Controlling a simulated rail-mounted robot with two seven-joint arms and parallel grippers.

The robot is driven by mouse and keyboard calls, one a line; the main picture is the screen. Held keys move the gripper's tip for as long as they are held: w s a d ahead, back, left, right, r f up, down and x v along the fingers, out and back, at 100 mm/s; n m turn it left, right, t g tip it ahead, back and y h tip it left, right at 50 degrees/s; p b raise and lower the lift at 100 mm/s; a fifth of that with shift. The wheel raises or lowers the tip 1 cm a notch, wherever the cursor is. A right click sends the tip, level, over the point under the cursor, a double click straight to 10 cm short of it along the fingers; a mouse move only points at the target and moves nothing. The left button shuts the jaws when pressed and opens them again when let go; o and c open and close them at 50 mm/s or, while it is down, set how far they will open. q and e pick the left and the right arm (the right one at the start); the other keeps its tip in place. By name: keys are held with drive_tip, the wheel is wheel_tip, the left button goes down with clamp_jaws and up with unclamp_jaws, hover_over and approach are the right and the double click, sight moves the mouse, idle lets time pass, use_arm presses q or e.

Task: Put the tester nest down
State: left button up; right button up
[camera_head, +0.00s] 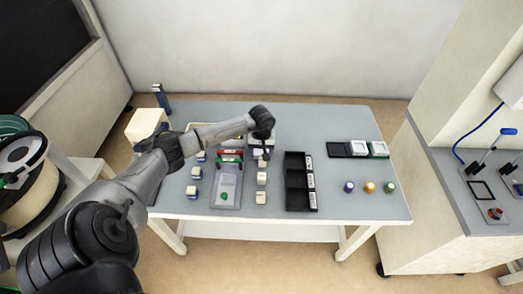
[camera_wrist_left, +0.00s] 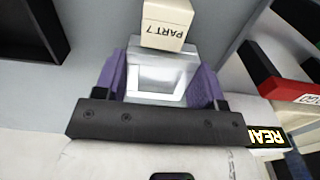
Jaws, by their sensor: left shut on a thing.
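My left gripper (camera_head: 262,135) is over the middle of the grey table, pointing down. In the left wrist view its two purple fingers (camera_wrist_left: 158,85) stand on either side of a shiny silver-white block with a recessed face, which I take to be the tester nest (camera_wrist_left: 160,72). The gripper is shut on it. In the head view the nest is mostly hidden by the gripper and small boxes around it. I cannot tell whether it touches the surface below. A cream box marked PART 7 (camera_wrist_left: 167,22) is right beside the nest. My right gripper is not in view.
Several cream boxes (camera_head: 261,178) stand in a column below the gripper. Coloured cylinders (camera_head: 369,187) stand further right.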

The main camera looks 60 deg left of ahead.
use_arm(q)
drive_tip(key=shift+f, duration=0.2)
drive_tip(key=o, duration=1)
